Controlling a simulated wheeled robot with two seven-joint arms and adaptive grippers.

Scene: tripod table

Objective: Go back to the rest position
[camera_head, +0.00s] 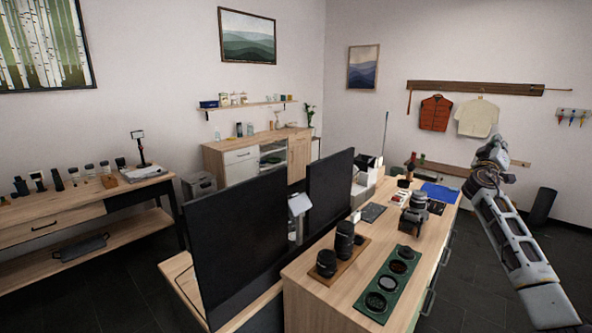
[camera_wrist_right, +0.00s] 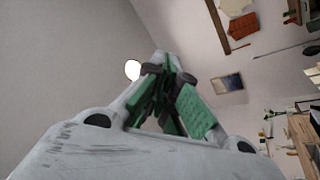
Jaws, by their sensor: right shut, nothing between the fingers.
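My right arm rises at the right of the head view, beside the wooden desk (camera_head: 325,266) and apart from it. Its gripper (camera_head: 496,147) is at the top of the arm, raised above the desk top. In the right wrist view the gripper's fingers (camera_wrist_right: 170,75) with green pads are together, with nothing held between them. My left gripper is not in view.
Two black monitors (camera_head: 238,240) stand at the desk's left side. A green tray (camera_head: 371,305) with round lens parts, black lenses (camera_head: 344,240) and a camera (camera_head: 413,218) are on the desk. A dark cylinder (camera_head: 543,205) stands by the right wall. Dark floor is open right of the desk.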

